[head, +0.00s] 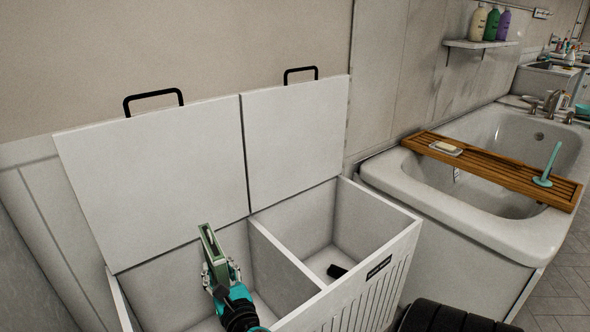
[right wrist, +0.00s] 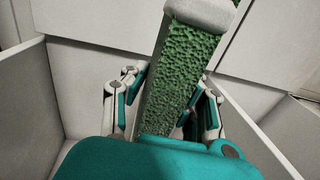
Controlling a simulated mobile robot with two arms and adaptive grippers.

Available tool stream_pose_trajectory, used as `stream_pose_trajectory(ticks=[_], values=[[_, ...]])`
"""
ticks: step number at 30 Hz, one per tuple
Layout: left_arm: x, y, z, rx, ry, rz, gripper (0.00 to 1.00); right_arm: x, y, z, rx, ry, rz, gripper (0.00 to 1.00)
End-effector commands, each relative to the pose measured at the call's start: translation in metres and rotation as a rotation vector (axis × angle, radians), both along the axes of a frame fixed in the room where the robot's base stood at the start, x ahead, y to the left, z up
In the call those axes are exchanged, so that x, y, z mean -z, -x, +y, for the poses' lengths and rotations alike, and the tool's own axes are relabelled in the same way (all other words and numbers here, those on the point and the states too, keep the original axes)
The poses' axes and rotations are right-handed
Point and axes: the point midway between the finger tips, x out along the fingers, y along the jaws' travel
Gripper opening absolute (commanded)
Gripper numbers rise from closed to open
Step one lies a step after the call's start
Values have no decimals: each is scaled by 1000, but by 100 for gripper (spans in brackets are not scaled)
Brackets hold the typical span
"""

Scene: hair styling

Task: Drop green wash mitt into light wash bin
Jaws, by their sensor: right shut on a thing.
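The green wash mitt (head: 211,246) stands upright, a green block with a pale edge. My right gripper (head: 221,275) is shut on it and holds it in the opening of the left compartment of a white two-compartment wash bin (head: 285,246). In the right wrist view the mitt (right wrist: 180,85) shows rough green faces and a pale end, between the teal and grey fingers of the gripper (right wrist: 165,110). Both bin lids are raised. A dark label sits on the bin's front by the right compartment, too small to read. My left gripper is not in view.
The lids (head: 155,175) with black handles lean towards the wall behind. A bathtub (head: 500,222) with a wooden tray (head: 500,172) stands to the right. A shelf with several bottles hangs above it.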

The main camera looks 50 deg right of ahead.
Motion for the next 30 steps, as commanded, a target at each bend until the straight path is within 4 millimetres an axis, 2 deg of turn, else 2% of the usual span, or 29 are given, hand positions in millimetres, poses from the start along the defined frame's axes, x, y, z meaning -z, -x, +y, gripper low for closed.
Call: stream_pose_trajectory(ticks=[7, 8, 14, 23, 26, 30], values=[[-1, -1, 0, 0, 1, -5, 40, 0, 0, 0, 0, 0, -1, 0], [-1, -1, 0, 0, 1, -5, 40, 0, 0, 0, 0, 0, -1, 28], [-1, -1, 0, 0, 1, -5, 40, 0, 0, 0, 0, 0, 0, 54], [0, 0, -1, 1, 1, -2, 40, 1, 2, 1, 0, 0, 1, 54], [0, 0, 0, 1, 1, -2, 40, 1, 11, 5, -1, -1, 3, 54], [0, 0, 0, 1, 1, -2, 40, 2, 34, 14, -1, -2, 4, 54]])
